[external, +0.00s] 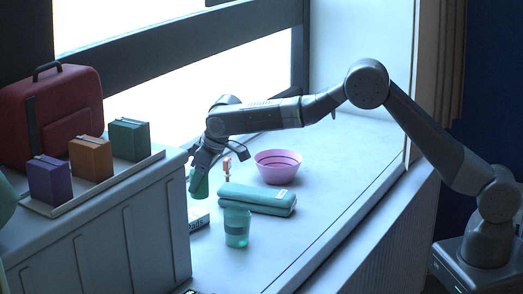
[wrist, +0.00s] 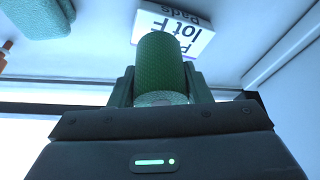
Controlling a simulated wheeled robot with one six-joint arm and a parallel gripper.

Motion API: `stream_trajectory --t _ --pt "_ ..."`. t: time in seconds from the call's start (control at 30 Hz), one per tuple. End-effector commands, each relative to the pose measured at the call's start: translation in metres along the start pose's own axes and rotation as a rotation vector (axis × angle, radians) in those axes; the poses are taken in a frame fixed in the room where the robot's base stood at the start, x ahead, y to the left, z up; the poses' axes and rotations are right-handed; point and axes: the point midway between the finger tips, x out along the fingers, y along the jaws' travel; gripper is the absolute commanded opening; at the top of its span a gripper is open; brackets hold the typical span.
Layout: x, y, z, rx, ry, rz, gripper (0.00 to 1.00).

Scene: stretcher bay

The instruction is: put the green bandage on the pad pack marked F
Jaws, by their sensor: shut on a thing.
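My gripper (external: 201,166) is shut on the green bandage (external: 198,187), a textured green roll, and points down over the far left part of the white counter. In the wrist view the bandage (wrist: 160,62) sits between my two fingers, its pale end facing the camera. The pad pack marked F (wrist: 197,36) is a white box with dark print, beyond the bandage and partly hidden by it. In the external view the pack (external: 199,220) lies on the counter below and near the bandage, partly hidden. I cannot tell whether they touch.
A teal case (external: 262,206) and a teal cup (external: 236,229) are right of the pack. A pink bowl (external: 278,166) and a small red-orange item (external: 227,168) stand behind. A white cabinet (external: 100,235) rises close on the left. The counter's front right is clear.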

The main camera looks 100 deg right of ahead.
Motion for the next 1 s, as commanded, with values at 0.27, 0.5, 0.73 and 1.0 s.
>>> stream_trajectory --t 0.27,0.5,0.73,1.0 --pt "0.024 0.001 0.010 0.001 -0.001 0.001 0.21" --pt "0.050 0.001 0.021 0.001 0.000 0.001 0.21" --pt "0.051 0.001 0.021 0.001 0.001 0.000 0.21" --pt "0.053 0.001 0.022 0.001 0.001 0.000 0.66"
